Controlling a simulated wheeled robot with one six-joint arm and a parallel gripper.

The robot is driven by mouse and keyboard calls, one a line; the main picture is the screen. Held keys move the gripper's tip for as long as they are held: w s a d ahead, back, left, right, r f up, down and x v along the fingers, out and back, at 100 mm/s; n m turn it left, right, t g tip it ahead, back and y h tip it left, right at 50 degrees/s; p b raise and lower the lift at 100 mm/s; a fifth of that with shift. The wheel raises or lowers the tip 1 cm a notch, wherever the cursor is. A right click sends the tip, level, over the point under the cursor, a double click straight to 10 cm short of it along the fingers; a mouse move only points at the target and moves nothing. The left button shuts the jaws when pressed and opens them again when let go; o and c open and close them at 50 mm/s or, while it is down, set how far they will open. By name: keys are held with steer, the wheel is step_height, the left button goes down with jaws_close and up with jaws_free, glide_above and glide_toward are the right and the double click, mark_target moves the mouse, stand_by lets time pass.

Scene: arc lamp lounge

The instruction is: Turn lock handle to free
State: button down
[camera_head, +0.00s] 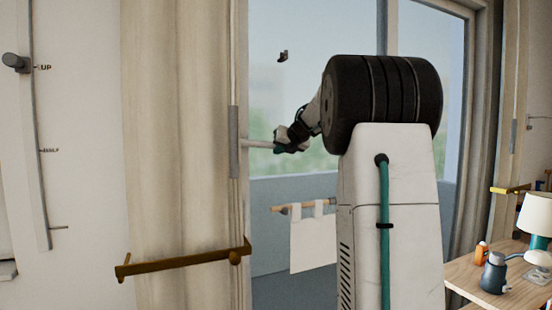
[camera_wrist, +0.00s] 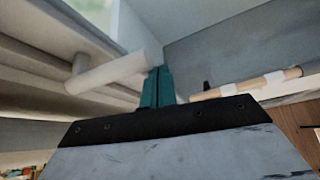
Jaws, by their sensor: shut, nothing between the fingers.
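The lock handle (camera_head: 259,144) is a pale lever on the upright edge of the glass door or window. It points sideways to the right, roughly level, with its tip at my gripper. In the wrist view the handle (camera_wrist: 112,72) is a thick white bar running from its mount on the frame to just beside my fingertips. My gripper (camera_head: 281,147) has teal fingers. In the wrist view the gripper (camera_wrist: 157,87) is closed with nothing between its fingers. Its fingers are at or very near the handle's free end; I cannot tell whether they touch.
A wooden table (camera_head: 515,295) with a lamp (camera_head: 535,213) stands at the lower right. A wall slider (camera_head: 17,62) marked UP is at left.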

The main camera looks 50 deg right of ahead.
steer(key=shift+s+d+r, duration=0.1)
steer(key=shift+d+r, duration=0.1)
steer(key=shift+r, duration=0.6)
steer(key=shift+r, duration=0.15)
steer(key=s+a+r, duration=0.4)
steer(key=s, duration=0.3)
steer(key=shift+s+a+r, duration=0.2)
steer(key=shift+s+r, duration=0.05)
steer(key=shift+d, duration=0.1)
stand_by(0.3)
